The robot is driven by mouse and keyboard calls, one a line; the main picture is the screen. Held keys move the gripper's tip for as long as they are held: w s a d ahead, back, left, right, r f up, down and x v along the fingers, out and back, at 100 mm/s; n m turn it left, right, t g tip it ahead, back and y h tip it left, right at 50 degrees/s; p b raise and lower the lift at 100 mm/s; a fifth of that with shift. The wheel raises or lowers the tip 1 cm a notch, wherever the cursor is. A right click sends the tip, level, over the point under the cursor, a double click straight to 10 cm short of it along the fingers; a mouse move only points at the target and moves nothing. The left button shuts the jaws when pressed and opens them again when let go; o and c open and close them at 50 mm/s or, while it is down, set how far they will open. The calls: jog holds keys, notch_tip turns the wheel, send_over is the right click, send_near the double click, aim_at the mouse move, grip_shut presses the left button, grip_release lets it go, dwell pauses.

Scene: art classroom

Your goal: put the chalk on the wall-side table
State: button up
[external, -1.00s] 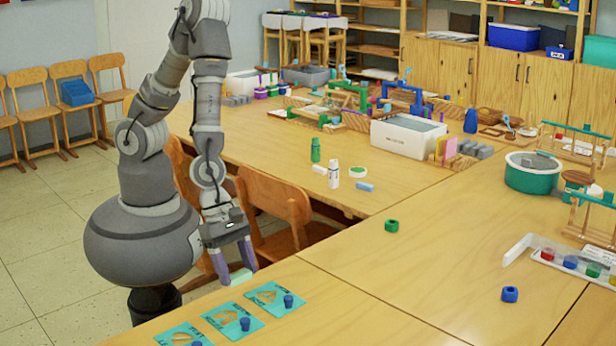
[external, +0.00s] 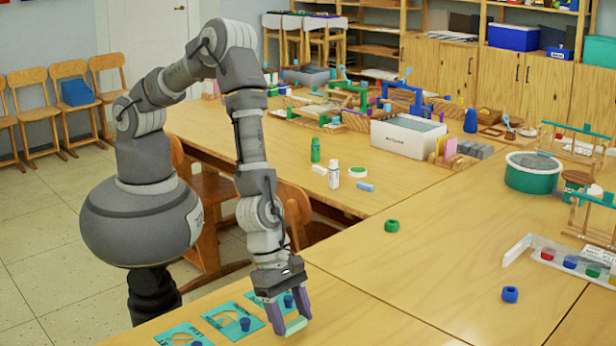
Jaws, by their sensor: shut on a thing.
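My gripper (external: 291,320) points down over the near table (external: 375,312), its purple fingers shut on a pale green stick, which I take to be the chalk (external: 297,326). The chalk lies level between the fingertips, low over the tabletop, just right of the teal cards. I cannot tell whether it touches the wood. The fingers hide part of the chalk. Which table is the wall-side one is not marked in the picture.
Teal cards (external: 227,319) with blue knobs lie left of my gripper. A white tub (external: 408,137) and bottles stand on the back table. Bare wood lies right of my gripper.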

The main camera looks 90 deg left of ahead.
jog(key=shift+f, duration=0.8)
jog(key=shift+r, duration=0.2)
jog(key=shift+f, duration=0.2)
jog(key=o, duration=1)
jog(key=shift+r, duration=0.1)
jog(key=p+v, duration=0.5)
jog(key=v, duration=0.7)
jog(key=shift+r, duration=0.15)
